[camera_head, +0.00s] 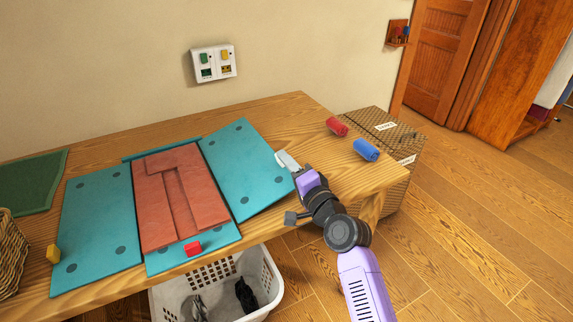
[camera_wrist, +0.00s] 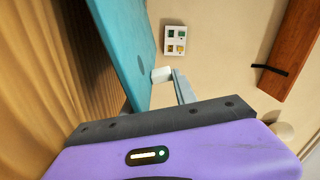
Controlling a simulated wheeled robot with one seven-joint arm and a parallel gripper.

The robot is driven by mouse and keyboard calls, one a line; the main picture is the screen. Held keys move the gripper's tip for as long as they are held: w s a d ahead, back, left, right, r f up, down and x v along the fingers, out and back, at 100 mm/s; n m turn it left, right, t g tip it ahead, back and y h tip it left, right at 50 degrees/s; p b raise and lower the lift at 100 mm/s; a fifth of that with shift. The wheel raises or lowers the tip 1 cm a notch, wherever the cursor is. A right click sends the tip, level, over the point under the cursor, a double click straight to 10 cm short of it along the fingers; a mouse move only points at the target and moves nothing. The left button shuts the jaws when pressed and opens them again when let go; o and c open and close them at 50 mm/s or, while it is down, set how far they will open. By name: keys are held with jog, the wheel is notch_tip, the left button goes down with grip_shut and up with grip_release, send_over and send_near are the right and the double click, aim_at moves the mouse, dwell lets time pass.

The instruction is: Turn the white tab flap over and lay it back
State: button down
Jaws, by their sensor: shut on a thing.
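The folding board lies on the wooden table with teal flaps around a middle. The white tab flap is the right teal flap (camera_head: 240,165), with dark round dots. Its white tab (camera_head: 281,157) is at the outer right edge and shows in the wrist view (camera_wrist: 161,75). My gripper (camera_head: 289,165) is shut on this flap's edge at the tab, with a finger on each side. In the wrist view the flap (camera_wrist: 125,45) looks a little raised off the table. A folded red cloth (camera_head: 175,195) lies on the board's middle, flat, partly over the teal.
The left flap has a yellow tab (camera_head: 53,254), the front flap a red tab (camera_head: 192,248). A red roll (camera_head: 337,127) and a blue roll (camera_head: 367,150) lie at the right. A green mat (camera_head: 32,183), wicker basket (camera_head: 12,255) and white laundry basket (camera_head: 262,285) stand around. Wall panel (camera_head: 214,64) behind.

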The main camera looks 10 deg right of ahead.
jog(key=shift+a, duration=0.1)
jog(key=c, duration=1.1)
grip_release()
jog(key=shift+v, duration=3.95)
jog(key=shift+s, duration=0.1)
jog(key=v, duration=1.3)
jog(key=shift+s+r, duration=0.1)
jog(key=shift+s, duration=0.2)
